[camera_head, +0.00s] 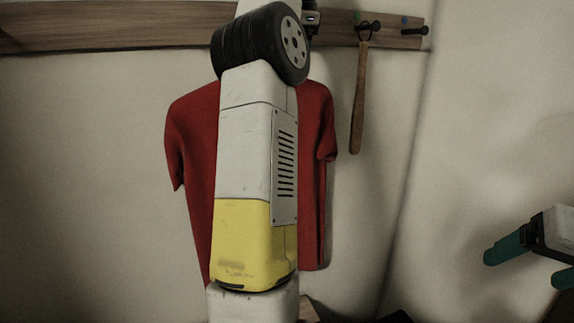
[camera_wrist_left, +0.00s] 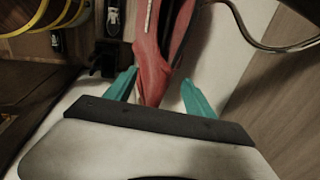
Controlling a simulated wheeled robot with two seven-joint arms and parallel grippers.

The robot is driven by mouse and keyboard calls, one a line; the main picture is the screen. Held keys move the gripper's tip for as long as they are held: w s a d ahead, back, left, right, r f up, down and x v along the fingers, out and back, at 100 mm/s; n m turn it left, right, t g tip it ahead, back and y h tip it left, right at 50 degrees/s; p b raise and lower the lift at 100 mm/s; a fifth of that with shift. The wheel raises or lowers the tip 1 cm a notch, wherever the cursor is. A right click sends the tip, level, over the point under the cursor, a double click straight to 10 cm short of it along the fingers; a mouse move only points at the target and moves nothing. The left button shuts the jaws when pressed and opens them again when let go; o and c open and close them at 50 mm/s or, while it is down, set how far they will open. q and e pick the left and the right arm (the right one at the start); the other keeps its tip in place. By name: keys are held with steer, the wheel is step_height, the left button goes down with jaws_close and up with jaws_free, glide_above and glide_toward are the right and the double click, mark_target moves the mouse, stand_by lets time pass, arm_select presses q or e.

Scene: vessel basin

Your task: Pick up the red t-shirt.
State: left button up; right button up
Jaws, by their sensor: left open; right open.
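The red t-shirt (camera_head: 190,135) hangs against the wall below a wooden rail in the head view. My left arm covers its middle and hides its top. In the left wrist view, a folded part of the red t-shirt (camera_wrist_left: 149,60) lies between the two teal fingers of my left gripper (camera_wrist_left: 160,77). The fingers are apart, one on each side of the cloth. In the head view the left fingers are hidden. My right gripper (camera_head: 521,270) is at the right edge, open and empty, well away from the shirt.
The wooden rail (camera_head: 120,25) runs along the wall with dark pegs at its right end. A long wooden tool (camera_head: 357,100) hangs from a peg right of the shirt. The wrist view shows a black hook (camera_wrist_left: 103,60) and a thin looped cable (camera_wrist_left: 270,47) near the gripper.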

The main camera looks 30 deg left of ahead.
arm_select(q)
steer(key=d+x, duration=0.1)
steer(key=x, duration=0.5)
steer(key=shift+w+a+f, duration=0.25)
steer(key=shift+a, duration=0.15)
jaws_close()
stand_by(1.2)
